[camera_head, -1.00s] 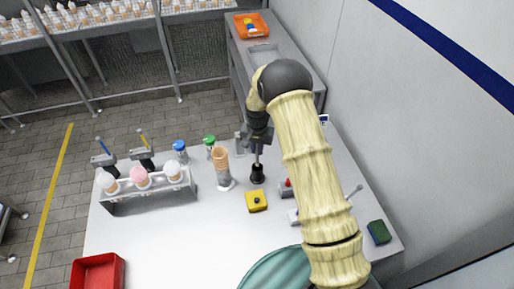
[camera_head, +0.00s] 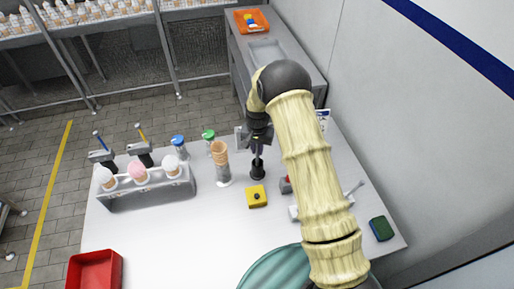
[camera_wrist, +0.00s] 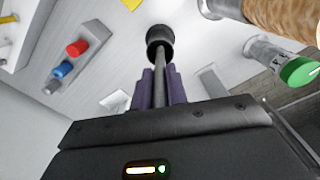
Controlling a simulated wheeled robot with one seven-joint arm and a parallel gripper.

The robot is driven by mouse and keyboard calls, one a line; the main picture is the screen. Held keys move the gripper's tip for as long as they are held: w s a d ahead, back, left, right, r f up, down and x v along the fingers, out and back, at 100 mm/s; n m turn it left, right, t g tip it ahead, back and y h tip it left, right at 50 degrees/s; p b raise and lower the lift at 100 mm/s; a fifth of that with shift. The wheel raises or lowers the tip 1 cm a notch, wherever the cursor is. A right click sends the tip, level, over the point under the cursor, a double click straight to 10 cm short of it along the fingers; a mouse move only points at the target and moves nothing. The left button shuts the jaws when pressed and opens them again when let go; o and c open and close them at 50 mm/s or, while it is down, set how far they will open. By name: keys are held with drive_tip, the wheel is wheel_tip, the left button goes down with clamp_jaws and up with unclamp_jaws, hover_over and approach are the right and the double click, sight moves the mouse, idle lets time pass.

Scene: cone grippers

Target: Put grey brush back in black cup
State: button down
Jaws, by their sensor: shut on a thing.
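The black cup (camera_head: 257,172) stands upright on the white table, behind the yellow block. It also shows at the top middle of the wrist view (camera_wrist: 160,33). My gripper (camera_head: 258,147) is above the cup. In the wrist view its purple fingers (camera_wrist: 160,88) are shut on the thin shaft of the grey brush (camera_wrist: 161,72). The brush's far end is at the cup's dark mouth and looks to be inside it. How deep it sits is hidden.
A cone stack in a clear holder (camera_head: 220,160) stands close left of the cup. A yellow block (camera_head: 257,197) is in front, and a red-button box (camera_head: 286,185) is to the right. A grey cone rack (camera_head: 150,190) is at left.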

drive_tip(key=shift+f+b, duration=0.5)
drive_tip(key=shift+f, duration=0.3)
drive_tip(key=c, duration=1.3)
unclamp_jaws()
wheel_tip(320, 180, up, 17)
drive_tip(key=b, duration=0.4)
drive_tip(key=shift+f, duration=0.1)
drive_tip(key=shift+r, duration=0.35)
